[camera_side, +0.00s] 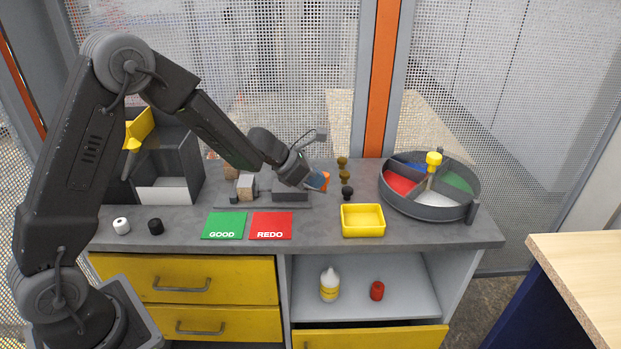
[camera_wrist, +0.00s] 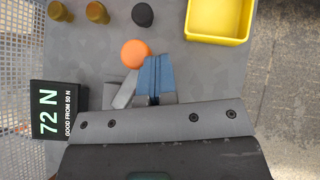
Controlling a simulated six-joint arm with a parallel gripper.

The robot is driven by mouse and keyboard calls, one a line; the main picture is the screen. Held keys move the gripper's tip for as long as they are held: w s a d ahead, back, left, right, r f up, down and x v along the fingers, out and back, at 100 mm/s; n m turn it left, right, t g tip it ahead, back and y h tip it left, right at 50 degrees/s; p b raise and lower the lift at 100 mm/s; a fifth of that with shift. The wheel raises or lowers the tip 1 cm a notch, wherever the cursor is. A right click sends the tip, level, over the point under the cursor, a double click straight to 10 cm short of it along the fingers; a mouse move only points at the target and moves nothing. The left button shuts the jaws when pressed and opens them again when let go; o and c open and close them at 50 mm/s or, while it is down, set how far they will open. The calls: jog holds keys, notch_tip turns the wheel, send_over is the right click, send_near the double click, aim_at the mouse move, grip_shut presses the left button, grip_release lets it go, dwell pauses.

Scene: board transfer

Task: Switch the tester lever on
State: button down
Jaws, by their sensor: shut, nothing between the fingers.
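The tester (camera_side: 290,193) is a dark grey block on a flat base on the bench, partly hidden by my wrist. Its lever (camera_wrist: 124,92) is a grey bar ending in an orange ball knob (camera_wrist: 136,53). The knob also shows in the side view (camera_side: 326,181), right beside my fingertips. My gripper (camera_wrist: 154,62) has its blue fingers shut with nothing between them, right of the lever and knob. I cannot tell whether they touch. The tester's display (camera_wrist: 57,115) reads "72 N, GOOD FROM 50 N". The lever's far end is hidden.
Several small knobs stand right of the tester, including a black one (camera_side: 347,192). A yellow tray (camera_side: 363,232) and a round divided bin (camera_side: 445,212) lie further right. Green GOOD (camera_side: 224,220) and red REDO (camera_side: 272,220) mats lie in front.

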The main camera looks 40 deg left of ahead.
jog(key=s+d+r, duration=0.1)
jog(key=s+r, duration=0.5)
jog(key=s, duration=0.5)
jog(key=shift+s+r, duration=0.15)
jog(key=shift+r, duration=0.25)
